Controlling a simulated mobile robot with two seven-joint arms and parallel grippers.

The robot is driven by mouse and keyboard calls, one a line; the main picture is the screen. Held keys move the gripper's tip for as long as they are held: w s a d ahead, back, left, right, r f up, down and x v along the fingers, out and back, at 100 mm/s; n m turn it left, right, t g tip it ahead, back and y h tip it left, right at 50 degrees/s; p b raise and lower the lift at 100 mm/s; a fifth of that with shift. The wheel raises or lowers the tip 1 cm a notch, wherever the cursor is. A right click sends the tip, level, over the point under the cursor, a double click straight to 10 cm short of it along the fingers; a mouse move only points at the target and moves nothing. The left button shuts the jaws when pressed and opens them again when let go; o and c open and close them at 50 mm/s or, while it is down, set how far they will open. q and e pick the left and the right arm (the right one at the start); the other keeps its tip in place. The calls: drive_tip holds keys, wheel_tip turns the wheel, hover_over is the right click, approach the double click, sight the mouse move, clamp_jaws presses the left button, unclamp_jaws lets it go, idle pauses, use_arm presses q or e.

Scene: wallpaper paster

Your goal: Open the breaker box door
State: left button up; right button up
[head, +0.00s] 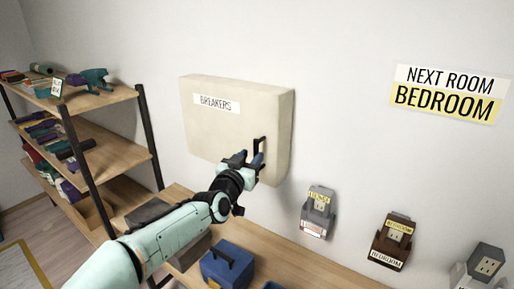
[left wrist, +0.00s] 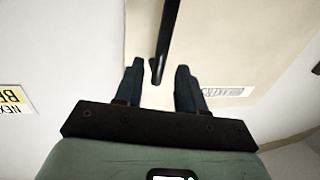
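The beige breaker box (head: 225,130) hangs on the wall with its door shut and a "BREAKERS" label on its face. Its black handle (head: 262,143) is at the right side of the door. My left gripper (head: 247,160) is at the handle's lower part. In the left wrist view, the left gripper (left wrist: 157,82) has its two fingers apart, with the black handle (left wrist: 165,45) between them and a gap on each side. The breaker box face (left wrist: 225,45) fills the middle and right there. My right gripper is not in view.
A wooden shelf (head: 105,97) with tools stands at the left. Below the box is a wooden bench (head: 300,262) with a blue toolbox (head: 228,265). Several labelled outlets, including a brown one (head: 393,240), are at the lower right. A "NEXT ROOM BEDROOM" sign (head: 448,93) is on the wall.

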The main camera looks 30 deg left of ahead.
sight(255, 152)
use_arm(q)
drive_tip(key=w, duration=0.3)
drive_tip(key=w+p, duration=0.1)
drive_tip(key=w, duration=0.1)
drive_tip(key=shift+a, duration=0.35)
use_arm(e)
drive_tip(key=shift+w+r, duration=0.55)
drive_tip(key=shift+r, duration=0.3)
use_arm(q)
drive_tip(key=shift+s, duration=0.1)
